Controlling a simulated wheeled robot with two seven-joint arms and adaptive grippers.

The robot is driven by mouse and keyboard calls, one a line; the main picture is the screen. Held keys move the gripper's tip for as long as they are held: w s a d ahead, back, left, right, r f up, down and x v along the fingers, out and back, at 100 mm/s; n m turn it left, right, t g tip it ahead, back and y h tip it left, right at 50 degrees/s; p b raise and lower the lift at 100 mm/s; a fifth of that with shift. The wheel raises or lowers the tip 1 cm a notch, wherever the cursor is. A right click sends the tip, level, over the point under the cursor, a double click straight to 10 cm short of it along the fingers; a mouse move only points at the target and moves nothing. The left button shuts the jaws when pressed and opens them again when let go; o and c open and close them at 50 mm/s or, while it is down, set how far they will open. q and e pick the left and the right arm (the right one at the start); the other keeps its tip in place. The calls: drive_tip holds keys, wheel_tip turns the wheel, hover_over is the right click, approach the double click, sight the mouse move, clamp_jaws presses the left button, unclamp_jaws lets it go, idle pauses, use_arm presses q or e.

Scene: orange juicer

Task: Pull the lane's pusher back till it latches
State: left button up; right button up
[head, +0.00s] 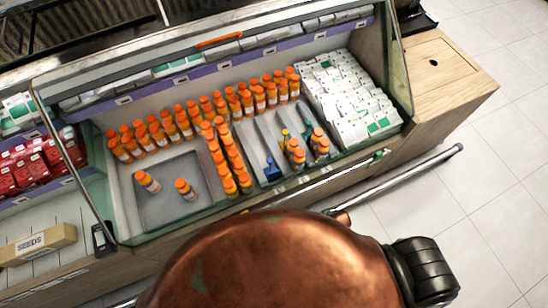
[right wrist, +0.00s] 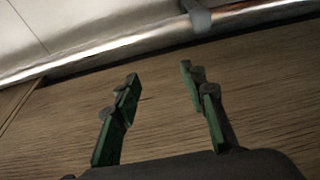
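A blue pusher (head: 272,170) stands near the front of a grey lane (head: 249,143) that looks empty behind it. More small blue and yellow pieces, probably pushers, show in the lanes to its right (head: 285,136), behind a few orange bottles (head: 297,157). I cannot tell whether any of them is latched. My right gripper (right wrist: 160,73) is open and empty in the right wrist view, its green fingers apart in front of wood panelling. My left gripper is not visible.
Orange bottles (head: 228,160) fill neighbouring lanes, and white cartons (head: 350,100) stand at right. A grey tray (head: 165,205) holds two bottles. The case's glass front and a metal rail (head: 405,177) border the lanes; the rail (right wrist: 110,45) crosses the wrist view.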

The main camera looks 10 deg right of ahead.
drive_tip(key=w+a+r+n+t+y+p, duration=0.1)
drive_tip(key=w+a+r+p, duration=0.2)
drive_tip(key=r, duration=0.6)
drive_tip(key=w+a+r+n+p, duration=0.1)
drive_tip(key=w+a+r, duration=0.35)
drive_tip(key=r, duration=0.55)
drive_tip(key=w+a+r+n+t+y+p, duration=0.15)
drive_tip(key=w+r, duration=0.25)
drive_tip(key=r, duration=0.5)
wheel_tip(320, 180, up, 9)
drive_tip(key=n+g+p, duration=0.2)
drive_tip(key=n+g, duration=0.1)
drive_tip(key=n, duration=0.3)
hover_over(271, 160)
drive_tip(key=s+d, duration=0.2)
drive_tip(key=d, duration=0.1)
drive_tip(key=shift+m+y, duration=0.25)
drive_tip(key=shift+y, duration=0.1)
drive_tip(key=x, duration=0.8)
drive_tip(key=shift+s, duration=0.1)
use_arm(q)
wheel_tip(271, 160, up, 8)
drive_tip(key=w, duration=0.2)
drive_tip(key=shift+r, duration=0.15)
use_arm(e)
drive_tip(key=shift+c, duration=0.6)
clamp_jaws()
